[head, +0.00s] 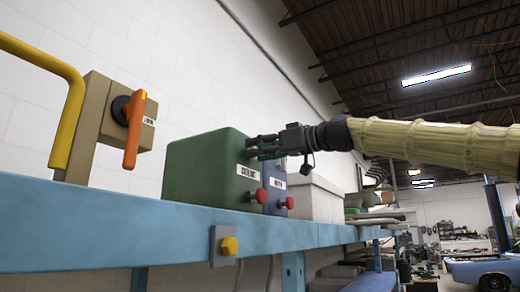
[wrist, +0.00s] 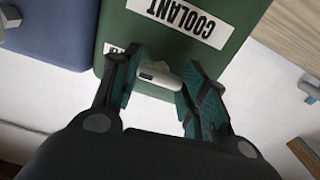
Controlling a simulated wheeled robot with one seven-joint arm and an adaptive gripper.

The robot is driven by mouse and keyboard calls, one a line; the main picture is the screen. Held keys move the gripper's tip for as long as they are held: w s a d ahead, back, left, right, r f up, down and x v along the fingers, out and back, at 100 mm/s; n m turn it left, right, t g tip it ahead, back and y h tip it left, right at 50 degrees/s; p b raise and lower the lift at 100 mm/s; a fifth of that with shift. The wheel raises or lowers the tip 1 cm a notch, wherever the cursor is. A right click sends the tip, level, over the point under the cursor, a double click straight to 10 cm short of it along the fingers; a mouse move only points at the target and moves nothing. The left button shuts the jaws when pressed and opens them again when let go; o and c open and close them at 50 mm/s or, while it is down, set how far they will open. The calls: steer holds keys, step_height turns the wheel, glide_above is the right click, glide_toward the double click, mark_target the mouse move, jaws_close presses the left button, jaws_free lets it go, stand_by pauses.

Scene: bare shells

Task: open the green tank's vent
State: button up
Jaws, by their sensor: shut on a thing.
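The green tank (head: 200,172) stands on the blue shelf in the head view, with a white label reading COOLANT and a red knob (head: 260,194) low on its front. In the wrist view the green tank (wrist: 210,60) appears upside down with the COOLANT label (wrist: 186,20). A small pale vent piece (wrist: 158,72) sits between my gripper's (wrist: 160,88) teal fingers, near a second, mostly hidden label. My gripper (head: 256,147) is shut on this piece at the tank's upper front. The fingers hide it in the head view.
A blue tank (head: 274,186) with its own red knob (head: 290,202) stands close right of the green one. Left are a tan box with an orange handle (head: 134,130) and a yellow rail (head: 67,115). The blue shelf edge (head: 150,234) runs below, bearing a yellow button (head: 229,246).

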steer(key=shift+m, duration=0.6)
steer(key=o, duration=1)
steer(key=shift+d, duration=0.1)
steer(key=shift+f, duration=0.1)
